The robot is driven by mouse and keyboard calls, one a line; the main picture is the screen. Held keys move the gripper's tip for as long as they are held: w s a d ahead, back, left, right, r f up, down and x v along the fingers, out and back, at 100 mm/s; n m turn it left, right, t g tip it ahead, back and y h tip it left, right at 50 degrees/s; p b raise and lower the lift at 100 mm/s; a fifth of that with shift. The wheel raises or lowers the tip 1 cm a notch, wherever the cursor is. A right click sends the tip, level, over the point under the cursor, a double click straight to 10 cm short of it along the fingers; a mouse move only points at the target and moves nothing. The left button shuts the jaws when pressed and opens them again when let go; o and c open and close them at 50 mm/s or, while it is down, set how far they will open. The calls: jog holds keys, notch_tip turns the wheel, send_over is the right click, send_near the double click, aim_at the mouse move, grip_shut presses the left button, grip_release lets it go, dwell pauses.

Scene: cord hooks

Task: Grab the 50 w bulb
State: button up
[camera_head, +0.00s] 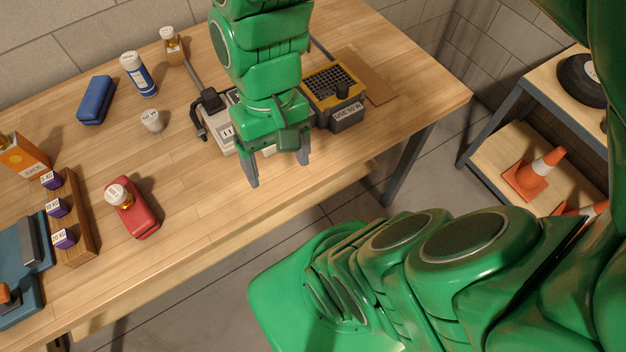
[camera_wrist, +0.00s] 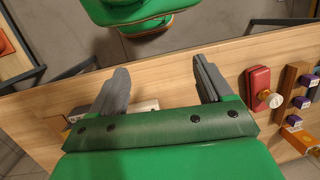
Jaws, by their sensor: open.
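A small white round item (camera_head: 152,121) with a dark printed label stands on the workbench, left of the power strip; its label is too small to read surely. A gold-and-white bulb-like item (camera_head: 118,196) rests on a red case (camera_head: 140,215); it also shows in the wrist view (camera_wrist: 275,101). I cannot tell surely which is the 50 W bulb. My gripper (camera_head: 278,165) is open and empty above the bench's front edge, right of both items. In the wrist view its two fingers (camera_wrist: 160,72) stand wide apart with nothing held between them.
A white power strip (camera_head: 222,140) with a black plug lies partly behind my gripper. A yellow-and-black device (camera_head: 335,85) is to its right. A blue case (camera_head: 96,99), blue-and-white can (camera_head: 139,75) and wooden rack (camera_head: 78,235) stand left.

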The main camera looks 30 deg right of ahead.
jog(key=w+a+m+g+y, duration=0.1)
jog(key=w+a+m+y, duration=0.3)
jog(key=w+a, duration=0.55)
jog(key=m+t+y, duration=0.1)
jog(key=m+y, duration=0.7)
jog(key=m, duration=0.4)
send_over(153, 114)
jog(key=f, duration=1)
jog(key=shift+s+f, duration=0.35)
jog(key=shift+f, duration=0.05)
jog(key=shift+w+d+f+m+t, duration=0.1)
jog(key=shift+w+f+m+t, duration=0.2)
jog(key=shift+w, duration=0.1)
jog(key=shift+f, duration=2.35)
notch_tip(153, 114, down, 2)
jog(key=shift+x, duration=1.15)
jog(key=shift+a+f, duration=0.25)
jog(key=shift+a, duration=0.1)
